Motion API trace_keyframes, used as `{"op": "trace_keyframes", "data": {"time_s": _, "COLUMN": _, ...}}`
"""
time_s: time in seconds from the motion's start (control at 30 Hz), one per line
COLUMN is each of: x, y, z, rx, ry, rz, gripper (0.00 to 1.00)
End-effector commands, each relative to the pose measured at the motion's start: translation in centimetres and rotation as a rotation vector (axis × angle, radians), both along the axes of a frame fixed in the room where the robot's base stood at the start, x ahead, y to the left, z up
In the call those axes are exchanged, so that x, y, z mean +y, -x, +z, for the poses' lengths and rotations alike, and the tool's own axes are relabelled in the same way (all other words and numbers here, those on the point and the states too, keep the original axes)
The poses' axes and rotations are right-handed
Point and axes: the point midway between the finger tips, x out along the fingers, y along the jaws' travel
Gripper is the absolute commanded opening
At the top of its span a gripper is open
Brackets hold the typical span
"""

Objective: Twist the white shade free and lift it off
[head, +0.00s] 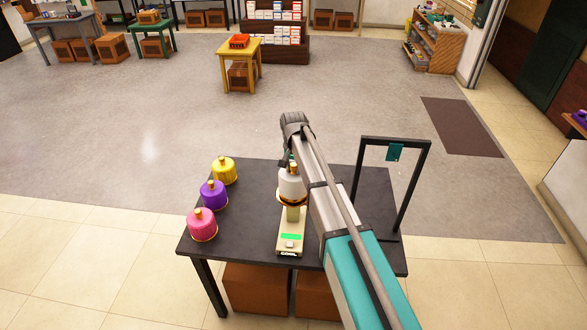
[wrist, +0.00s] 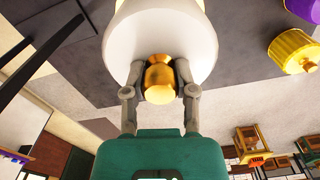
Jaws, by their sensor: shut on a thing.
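The white shade (head: 291,184), with a gold rim, is over a pale post on the beige stand (head: 289,241) on the dark table. I cannot tell whether the rim still touches the post. In the wrist view the white shade (wrist: 200,50) fills the top middle, and its gold knob (wrist: 160,82) points toward my palm. My gripper (wrist: 160,75) has one finger on each side of the knob and is shut on it. In the head view my gripper (head: 290,164) is at the top of the shade, partly hidden by my arm.
Yellow (head: 224,172), purple (head: 213,196) and pink (head: 202,226) shades stand along the table's left side. A black frame (head: 396,141) with a hanging teal tag rises at the right. The dark table (head: 247,220) is bare between the coloured shades and the stand.

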Motion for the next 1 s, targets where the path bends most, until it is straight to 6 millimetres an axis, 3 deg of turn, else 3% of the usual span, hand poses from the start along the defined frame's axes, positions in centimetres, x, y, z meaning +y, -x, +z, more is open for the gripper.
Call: {"op": "trace_keyframes", "data": {"time_s": 1.0, "x": 0.0, "y": 0.0, "z": 2.2, "rx": 0.0, "ry": 0.0, "rz": 0.0, "gripper": 0.0}}
